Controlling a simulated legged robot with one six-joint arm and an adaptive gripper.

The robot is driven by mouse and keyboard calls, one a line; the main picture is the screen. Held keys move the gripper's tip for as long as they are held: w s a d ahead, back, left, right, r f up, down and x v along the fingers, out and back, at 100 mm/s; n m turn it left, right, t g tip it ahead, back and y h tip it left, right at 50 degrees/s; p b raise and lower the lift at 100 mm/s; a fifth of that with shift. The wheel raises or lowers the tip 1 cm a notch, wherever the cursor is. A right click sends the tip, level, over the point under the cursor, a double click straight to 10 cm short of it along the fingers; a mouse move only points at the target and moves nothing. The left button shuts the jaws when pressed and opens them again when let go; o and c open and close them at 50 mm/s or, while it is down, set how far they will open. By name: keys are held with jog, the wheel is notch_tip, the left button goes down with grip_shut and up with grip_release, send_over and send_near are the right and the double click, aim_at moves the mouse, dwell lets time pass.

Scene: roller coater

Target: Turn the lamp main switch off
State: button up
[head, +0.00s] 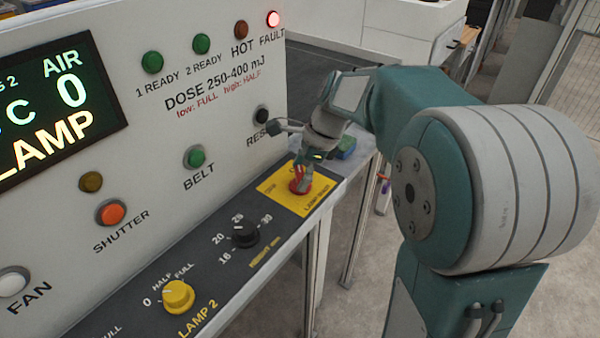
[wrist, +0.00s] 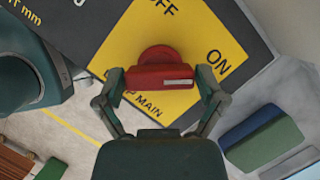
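The lamp main switch is a red rotary knob (wrist: 158,78) on a yellow plate (wrist: 118,55) marked OFF, ON and MAIN. In the wrist view its bar lies crosswise, with its white mark at the right end, on the ON side. OFF is printed above the knob. My gripper (wrist: 160,82) is open, with one finger at each end of the red bar. I cannot tell whether the fingertips touch it. In the head view the gripper (head: 304,168) is right over the red knob (head: 299,187) at the panel's far end and partly hides it.
A black height dial (head: 245,235) and a yellow LAMP 2 knob (head: 178,296) sit on the same ledge. The upright panel has a RESET button (head: 262,115) and a lit red FAULT light (head: 273,19). The display (head: 55,110) reads LAMP. A blue-green block (wrist: 260,138) lies nearby.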

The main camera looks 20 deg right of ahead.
jog(key=shift+c, duration=1.1)
jog(key=shift+n, duration=0.3)
jog(key=n+g, duration=0.1)
jog(key=n, duration=0.2)
jog(key=shift+n+g, duration=0.3)
jog(key=shift+g, duration=0.1)
jog(key=n, duration=0.2)
jog(key=n+g+h, duration=0.1)
jog(key=n, duration=0.1)
jog(key=shift+n+g, duration=0.3)
jog(key=n+g+h, duration=0.1)
jog(key=n, duration=0.3)
jog(key=shift+n, duration=0.3)
jog(key=shift+n+g+h, duration=0.4)
jog(key=shift+n+h, duration=0.5)
jog(key=shift+n, duration=1.3)
